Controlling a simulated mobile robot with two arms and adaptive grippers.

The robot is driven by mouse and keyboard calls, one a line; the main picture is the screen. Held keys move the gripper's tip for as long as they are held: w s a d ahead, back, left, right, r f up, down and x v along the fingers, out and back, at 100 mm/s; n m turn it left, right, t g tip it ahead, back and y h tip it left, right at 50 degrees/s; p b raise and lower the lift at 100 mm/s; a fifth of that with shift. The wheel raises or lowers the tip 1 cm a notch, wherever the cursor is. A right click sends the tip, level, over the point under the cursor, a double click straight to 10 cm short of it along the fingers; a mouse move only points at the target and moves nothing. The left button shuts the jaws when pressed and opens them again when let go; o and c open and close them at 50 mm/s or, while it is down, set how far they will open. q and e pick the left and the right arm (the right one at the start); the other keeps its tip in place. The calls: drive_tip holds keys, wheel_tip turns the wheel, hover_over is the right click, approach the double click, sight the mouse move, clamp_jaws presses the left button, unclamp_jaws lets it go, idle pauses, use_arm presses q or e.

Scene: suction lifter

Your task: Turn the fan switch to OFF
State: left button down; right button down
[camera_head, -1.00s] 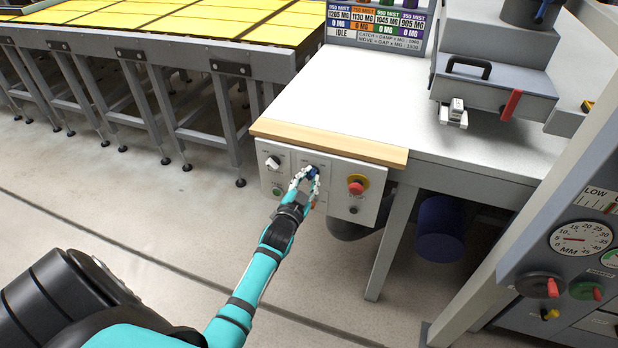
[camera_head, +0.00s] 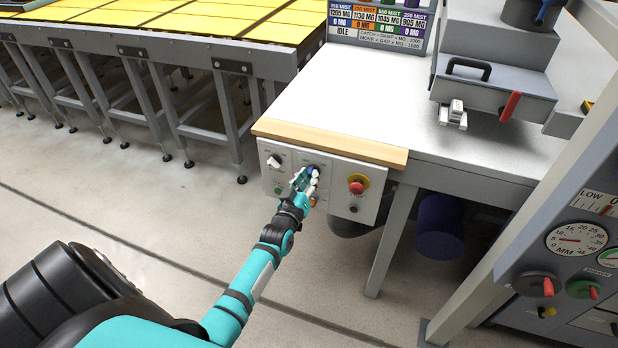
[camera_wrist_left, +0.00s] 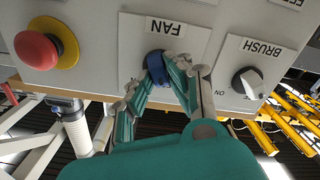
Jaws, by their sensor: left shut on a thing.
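The fan switch is a blue knob (camera_head: 313,170) on the light control panel (camera_head: 336,196) under the wooden edge of the table. In the left wrist view, which is upside down, the blue knob (camera_wrist_left: 155,65) sits by the FAN label (camera_wrist_left: 166,27), with ON lettering partly visible beside it. My left gripper (camera_head: 307,178) is shut on the knob, and its fingers (camera_wrist_left: 160,74) lie on both sides of it. The fingers cover part of the knob, so I cannot tell which setting it points to. My right gripper is not in view.
A red emergency button (camera_head: 357,185) on a yellow ring is right of the fan switch. A white BRUSH knob (camera_head: 274,161) is to its left. The wooden edge strip (camera_head: 330,142) overhangs the panel. A table leg (camera_head: 390,240) stands to the right.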

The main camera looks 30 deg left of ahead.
use_arm(q)
drive_tip(key=shift+f+n, duration=0.1)
drive_tip(key=shift+n, duration=1.9)
drive_tip(key=c, duration=1.3)
unclamp_jaws()
drive_tip(key=shift+s, duration=0.1)
drive_tip(key=v, duration=1.2)
